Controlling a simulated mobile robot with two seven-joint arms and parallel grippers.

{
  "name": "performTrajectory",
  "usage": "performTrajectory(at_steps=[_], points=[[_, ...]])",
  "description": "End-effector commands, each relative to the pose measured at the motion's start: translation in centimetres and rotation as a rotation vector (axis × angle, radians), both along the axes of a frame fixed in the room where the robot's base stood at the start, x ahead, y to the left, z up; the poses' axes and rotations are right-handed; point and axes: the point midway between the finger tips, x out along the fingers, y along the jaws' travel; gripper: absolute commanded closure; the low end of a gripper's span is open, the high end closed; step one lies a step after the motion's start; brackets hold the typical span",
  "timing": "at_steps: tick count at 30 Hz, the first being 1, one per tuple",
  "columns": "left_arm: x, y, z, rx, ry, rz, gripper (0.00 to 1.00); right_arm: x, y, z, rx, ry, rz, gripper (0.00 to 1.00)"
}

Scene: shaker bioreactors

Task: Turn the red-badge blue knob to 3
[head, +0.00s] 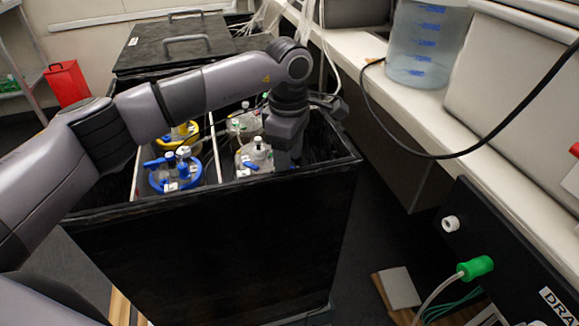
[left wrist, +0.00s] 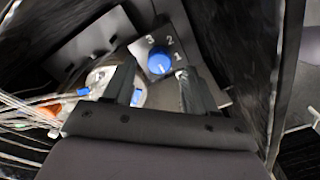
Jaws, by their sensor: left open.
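The blue knob (left wrist: 159,61) sits on a dark panel (left wrist: 140,46) in the left wrist view, with white numerals 3, 2 and 1 running around it from upper left to right. Its pointer is too small to read, and I see no red badge. My left gripper (left wrist: 157,76) is open, its two fingers on either side of the knob in the picture. I cannot tell whether they touch it. In the head view, my left gripper (head: 284,150) points down inside the black box (head: 215,245); the knob is hidden there. My right gripper is not in view.
Blue-lidded (head: 175,173) and yellow-lidded (head: 180,134) vessels stand left of my gripper in the box. A pale-lidded vessel (head: 252,157) is close beside it. Clear tubes (left wrist: 28,112) run at the left in the wrist view. The box walls stand close around.

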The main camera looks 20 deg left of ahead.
Motion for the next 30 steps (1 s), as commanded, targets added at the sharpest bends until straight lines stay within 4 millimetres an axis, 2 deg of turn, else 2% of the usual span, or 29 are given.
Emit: performTrajectory(at_steps=[1, 6, 16, 21, 30], points=[[-0.1, 0.0, -0.9, 0.000, 0.002, 0.000, 0.43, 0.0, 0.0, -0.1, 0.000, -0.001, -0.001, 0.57], [0.0, -0.1, -2.5, -0.001, 0.000, -0.001, 0.43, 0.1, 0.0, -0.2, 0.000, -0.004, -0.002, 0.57], [0.0, -0.1, -2.9, -0.001, 0.000, -0.001, 0.43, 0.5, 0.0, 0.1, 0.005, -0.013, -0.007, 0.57], [0.0, -0.1, -2.9, -0.001, 0.000, -0.001, 0.99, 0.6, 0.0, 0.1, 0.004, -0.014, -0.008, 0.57], [0.0, -0.1, -2.9, -0.001, 0.000, 0.020, 0.99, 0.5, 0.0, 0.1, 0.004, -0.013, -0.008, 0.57]])
